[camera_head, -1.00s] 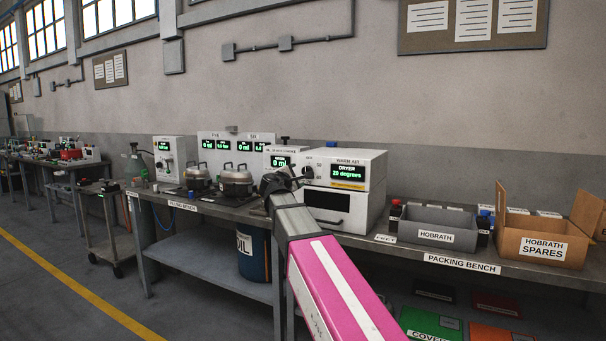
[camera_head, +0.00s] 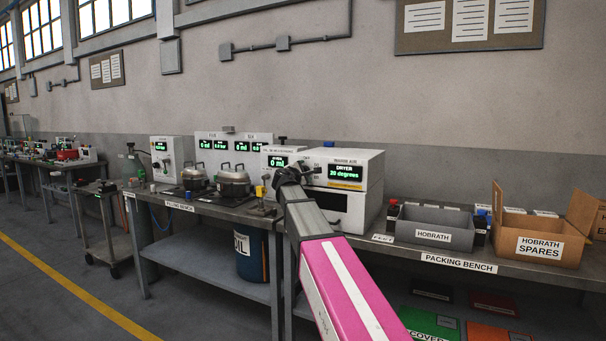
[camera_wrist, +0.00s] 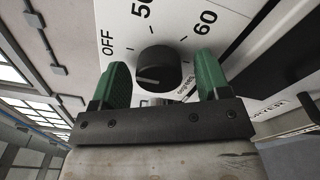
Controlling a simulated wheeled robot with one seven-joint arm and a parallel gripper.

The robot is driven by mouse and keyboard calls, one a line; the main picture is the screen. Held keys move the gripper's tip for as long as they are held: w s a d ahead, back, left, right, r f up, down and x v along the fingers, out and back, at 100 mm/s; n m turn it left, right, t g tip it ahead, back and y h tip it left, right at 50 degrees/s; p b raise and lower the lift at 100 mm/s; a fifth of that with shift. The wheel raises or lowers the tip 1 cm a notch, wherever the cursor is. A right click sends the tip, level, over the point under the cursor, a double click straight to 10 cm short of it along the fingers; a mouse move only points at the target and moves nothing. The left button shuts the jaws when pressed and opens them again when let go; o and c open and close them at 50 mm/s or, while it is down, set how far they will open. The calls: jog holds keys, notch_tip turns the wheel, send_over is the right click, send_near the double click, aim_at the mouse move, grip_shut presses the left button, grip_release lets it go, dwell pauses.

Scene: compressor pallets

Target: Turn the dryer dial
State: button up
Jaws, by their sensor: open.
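The dryer (camera_head: 358,180) is a white box on the bench, with a green display reading "20 degrees". Its black dial (camera_wrist: 158,68) shows in the wrist view on a white panel marked OFF, 50 and 60. In the head view my arm hides the dial. My gripper (camera_wrist: 160,85) has two green fingers, one to each side of the dial, spread apart with a gap to it. Whether the fingertips reach past the dial's front face I cannot tell. In the head view my gripper (camera_head: 290,172) is small and dark in front of the dryer's left side.
Left of the dryer stand a white unit (camera_head: 278,158) reading "0 ml" and several metal pots (camera_head: 234,182). To the right are a grey Hobrath bin (camera_head: 434,228) and an open cardboard spares box (camera_head: 540,246).

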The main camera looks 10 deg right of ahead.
jog(key=c, duration=0.9)
jog(key=shift+c, duration=0.2)
jog(key=shift+m, duration=0.3)
jog(key=m, duration=0.4)
jog(key=shift+m, duration=0.3)
jog(key=m, duration=0.4)
jog(key=shift+m, duration=0.4)
jog(key=m+h, duration=0.1)
jog(key=m, duration=1.3)
jog(key=shift+s+m, duration=0.1)
jog(key=shift+m, duration=0.2)
jog(key=shift+g+h, duration=0.3)
